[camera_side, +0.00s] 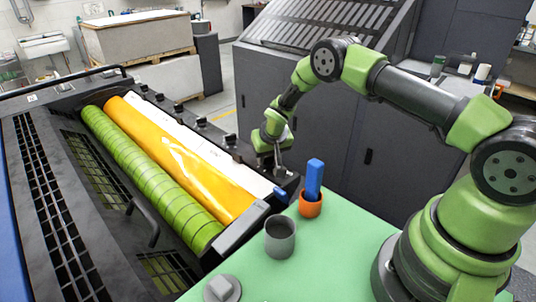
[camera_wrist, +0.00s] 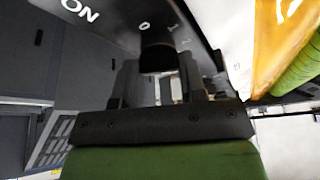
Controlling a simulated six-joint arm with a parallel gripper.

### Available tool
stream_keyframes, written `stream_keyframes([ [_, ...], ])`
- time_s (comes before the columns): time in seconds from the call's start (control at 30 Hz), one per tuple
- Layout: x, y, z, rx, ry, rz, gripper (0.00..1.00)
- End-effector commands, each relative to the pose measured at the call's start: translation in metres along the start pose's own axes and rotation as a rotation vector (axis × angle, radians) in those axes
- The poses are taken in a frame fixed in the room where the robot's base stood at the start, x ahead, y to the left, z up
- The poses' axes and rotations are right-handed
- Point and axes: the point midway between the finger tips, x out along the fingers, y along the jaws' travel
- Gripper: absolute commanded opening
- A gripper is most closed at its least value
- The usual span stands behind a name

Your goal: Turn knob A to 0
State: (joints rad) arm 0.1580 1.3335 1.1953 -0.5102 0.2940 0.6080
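In the wrist view a black knob (camera_wrist: 157,57) sits on a dark panel with white marks, including a "0" and the letters "ON", beside it. No letter A shows, so I cannot tell which knob it is. My gripper (camera_wrist: 155,80) has its two fingers apart, with the knob between or just beyond their tips; I see no contact. In the side view my gripper (camera_side: 279,163) points down at the near right end of the ink unit, and hides what is beneath it. Several black knobs (camera_side: 201,121) run along the unit's right edge; their letters are unreadable.
The ink unit has a yellow roller (camera_side: 175,150) and a green roller (camera_side: 150,175). On the green table (camera_side: 335,250) stand a grey cup (camera_side: 280,240) and an orange cup (camera_side: 311,208) holding a blue object (camera_side: 314,176). A grey piece (camera_side: 222,289) lies at the front.

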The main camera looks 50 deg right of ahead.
Motion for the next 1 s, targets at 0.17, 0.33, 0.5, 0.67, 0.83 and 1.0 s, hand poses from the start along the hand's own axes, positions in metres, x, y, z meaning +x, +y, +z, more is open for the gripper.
stream_keyframes([
  [0.17,-0.0002,0.0003,0.0000,-0.001,-0.001,0.000,0.14],
  [0.33,-0.0003,0.0005,0.0001,-0.018,-0.001,-0.008,0.15],
  [0.5,-0.0002,0.0006,0.0005,-0.072,-0.003,-0.031,0.15],
  [0.67,-0.0002,0.0010,0.0007,-0.156,-0.004,-0.068,0.15],
  [0.83,-0.0001,0.0013,0.0008,-0.269,-0.005,-0.117,0.15],
  [1.0,0.0000,0.0020,0.0005,-0.390,-0.005,-0.167,0.15],
])
